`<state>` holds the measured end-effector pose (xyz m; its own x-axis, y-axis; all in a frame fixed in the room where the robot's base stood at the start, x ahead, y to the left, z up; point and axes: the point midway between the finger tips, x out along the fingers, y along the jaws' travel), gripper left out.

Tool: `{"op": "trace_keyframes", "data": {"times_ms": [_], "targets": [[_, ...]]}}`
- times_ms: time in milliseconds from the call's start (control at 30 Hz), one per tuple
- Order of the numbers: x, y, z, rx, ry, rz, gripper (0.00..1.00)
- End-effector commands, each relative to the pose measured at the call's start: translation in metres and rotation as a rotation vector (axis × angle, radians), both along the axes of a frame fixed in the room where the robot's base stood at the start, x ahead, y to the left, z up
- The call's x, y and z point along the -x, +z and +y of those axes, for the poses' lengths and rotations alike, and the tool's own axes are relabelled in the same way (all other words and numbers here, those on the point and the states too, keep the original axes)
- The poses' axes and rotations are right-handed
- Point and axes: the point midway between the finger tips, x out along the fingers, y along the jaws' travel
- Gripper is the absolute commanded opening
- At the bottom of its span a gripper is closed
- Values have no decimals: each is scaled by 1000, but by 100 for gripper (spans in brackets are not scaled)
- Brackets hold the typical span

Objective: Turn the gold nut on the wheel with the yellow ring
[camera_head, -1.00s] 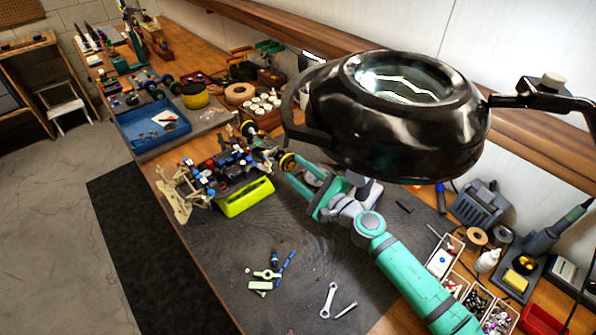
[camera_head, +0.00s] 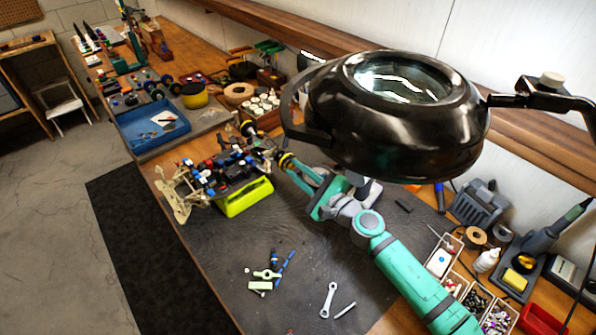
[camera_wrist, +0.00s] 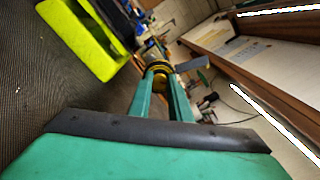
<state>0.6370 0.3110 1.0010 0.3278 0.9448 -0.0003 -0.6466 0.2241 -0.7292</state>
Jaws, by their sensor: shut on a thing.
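The RC car chassis (camera_head: 222,170) rests on the yellow-green stand (camera_head: 246,197) on the workbench. The wheel with the yellow ring (camera_head: 287,160) is on the car's side that faces my arm. My gripper (camera_head: 285,166) reaches in from the lower right, with its fingertips at the middle of this wheel. In the wrist view my two green fingers (camera_wrist: 160,84) converge at the wheel with the yellow ring (camera_wrist: 158,68). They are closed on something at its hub. The gold nut itself is hidden between the fingertips in both views.
A large black magnifier lamp (camera_head: 400,115) hangs above my arm. A blue tray (camera_head: 153,126) lies to the left. Loose parts and a wrench (camera_head: 328,299) lie on the dark mat in front. Bins and a soldering station (camera_head: 535,245) stand at the right.

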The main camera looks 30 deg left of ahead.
Motion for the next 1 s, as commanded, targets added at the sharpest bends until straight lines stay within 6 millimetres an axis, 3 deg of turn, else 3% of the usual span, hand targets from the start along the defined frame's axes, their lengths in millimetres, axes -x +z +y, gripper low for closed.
{"op": "trace_keyframes", "data": {"times_ms": [700,1000], "targets": [[-2,1,-1,-191,-1,550,0],[-3,2,-2,-242,-2,694,0]]}}
